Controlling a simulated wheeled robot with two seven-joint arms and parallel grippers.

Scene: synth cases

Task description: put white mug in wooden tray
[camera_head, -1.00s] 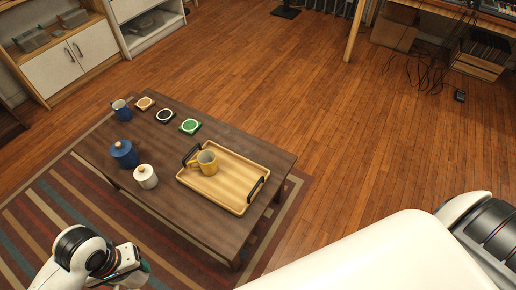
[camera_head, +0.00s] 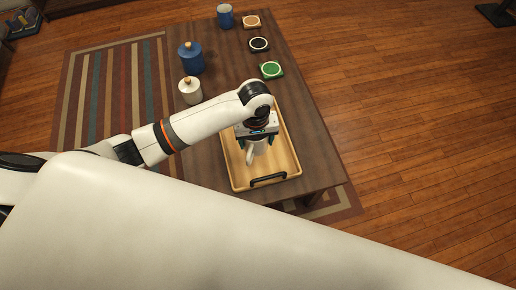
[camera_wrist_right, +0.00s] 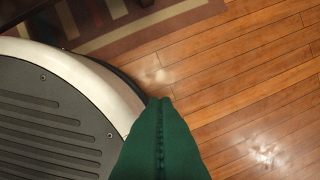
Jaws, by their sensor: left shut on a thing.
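The wooden tray (camera_head: 284,165) lies on the low dark table, with a black handle at its near end. My left gripper (camera_head: 257,143) points down over the tray, shut on the white mug (camera_head: 251,155). The mug is partly covered by the gripper, and I cannot tell whether it touches the tray floor. The tray's far end is hidden by my left wrist, and the yellow mug does not show. My right gripper (camera_wrist_right: 160,102) has its green fingers together in the right wrist view, with nothing between them, off to the side over the floor.
A white lidded jar (camera_head: 190,92) and a blue lidded jar (camera_head: 191,60) stand left of the tray. The table (camera_head: 313,133) right of the tray is clear.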

